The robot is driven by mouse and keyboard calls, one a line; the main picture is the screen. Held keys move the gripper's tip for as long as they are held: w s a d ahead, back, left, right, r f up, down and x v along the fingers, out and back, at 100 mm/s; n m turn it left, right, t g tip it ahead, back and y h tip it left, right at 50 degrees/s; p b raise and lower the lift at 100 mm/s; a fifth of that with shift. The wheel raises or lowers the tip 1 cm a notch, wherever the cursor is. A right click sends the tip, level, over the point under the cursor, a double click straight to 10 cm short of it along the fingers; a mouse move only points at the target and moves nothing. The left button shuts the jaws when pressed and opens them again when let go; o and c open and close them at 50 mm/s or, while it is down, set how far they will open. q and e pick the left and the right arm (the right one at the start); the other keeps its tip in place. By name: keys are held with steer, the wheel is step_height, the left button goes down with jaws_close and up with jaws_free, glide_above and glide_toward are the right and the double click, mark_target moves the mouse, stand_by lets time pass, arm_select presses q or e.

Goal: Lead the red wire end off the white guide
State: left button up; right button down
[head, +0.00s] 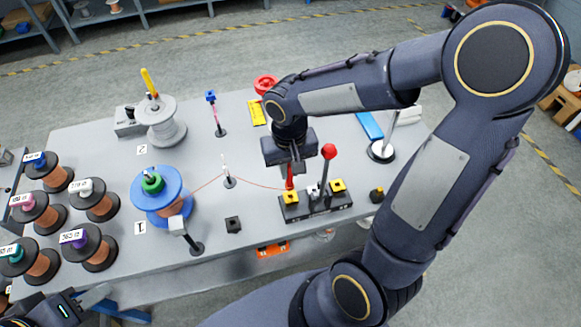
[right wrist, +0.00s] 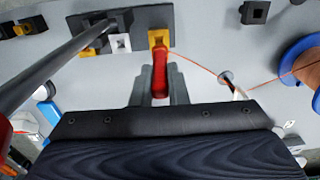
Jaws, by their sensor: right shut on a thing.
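The red wire end (head: 290,183) is a red handle held upright in my right gripper (head: 291,170), which is shut on it. It also shows between the jaws in the right wrist view (right wrist: 159,75). Its lower end is at a yellow block (head: 290,198); I cannot tell whether it touches. The thin red wire (head: 258,185) runs left to the white guide (head: 228,170), a slim post on a round base, and on to the blue spool (head: 162,195). The wire appears to meet the guide. My left gripper (head: 95,298) is at the lower left, apart from these things; its jaws are unclear.
A black base (head: 317,207) with a red-knobbed lever (head: 329,152) stands beside my right gripper.

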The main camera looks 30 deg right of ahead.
steer(key=w+a+r+p, duration=0.2)
steer(key=w+a+p, duration=0.1)
steer(key=w, duration=0.3)
steer(key=w+a+r+p, duration=0.3)
steer(key=w, duration=0.4)
steer(key=shift+w+r, duration=0.15)
steer(key=shift+r, duration=0.1)
steer(key=a, duration=0.3)
steer(key=shift+w+a, duration=0.15)
steer(key=shift+w, duration=0.25)
stand_by(0.3)
steer(key=w+a+p, duration=0.1)
steer(key=a, duration=0.6)
steer(key=shift+w+a, duration=0.15)
steer(key=shift+w, duration=0.2)
stand_by(0.4)
